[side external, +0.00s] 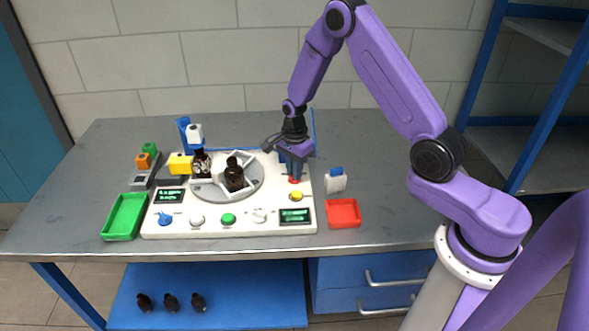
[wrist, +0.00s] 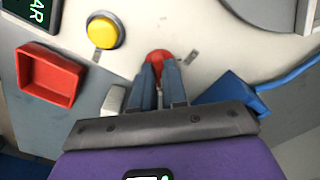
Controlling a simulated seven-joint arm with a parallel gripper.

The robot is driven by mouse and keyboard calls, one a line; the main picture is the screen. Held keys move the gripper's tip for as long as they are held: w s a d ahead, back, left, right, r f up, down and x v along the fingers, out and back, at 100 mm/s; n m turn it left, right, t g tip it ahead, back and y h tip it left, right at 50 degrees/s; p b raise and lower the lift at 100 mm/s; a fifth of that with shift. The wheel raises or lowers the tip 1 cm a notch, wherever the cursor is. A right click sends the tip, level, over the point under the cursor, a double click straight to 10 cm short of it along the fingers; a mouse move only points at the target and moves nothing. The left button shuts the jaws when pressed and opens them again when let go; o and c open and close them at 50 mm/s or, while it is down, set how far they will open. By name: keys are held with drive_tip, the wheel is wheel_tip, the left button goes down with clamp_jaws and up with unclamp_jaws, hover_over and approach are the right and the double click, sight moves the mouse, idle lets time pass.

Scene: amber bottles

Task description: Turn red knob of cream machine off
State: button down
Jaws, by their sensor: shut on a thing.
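The cream machine (side external: 180,225) stands on the grey table, with knobs, buttons and displays on its top. The red knob (side external: 294,180) is at its right side, behind the yellow button (side external: 296,196). In the wrist view the red knob (wrist: 158,58) shows between and beyond my fingertips. My gripper (side external: 293,172) points down at the red knob and is shut on it; in the wrist view my gripper (wrist: 160,72) hides part of the knob. The direction of the knob's marking cannot be told.
A white and blue block (side external: 335,181) and a red tray (side external: 344,214) stand right of the machine. A green tray (side external: 125,216) lies at its left. Amber bottles (side external: 235,175) stand on the machine's turntable. The table's right part is clear.

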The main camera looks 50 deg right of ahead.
drive_tip(key=c, duration=1.2)
unclamp_jaws()
drive_tip(key=shift+o, duration=0.2)
drive_tip(key=shift+r, duration=0.1)
wheel_tip(320, 180, up, 17)
drive_tip(key=shift+r, duration=0.1)
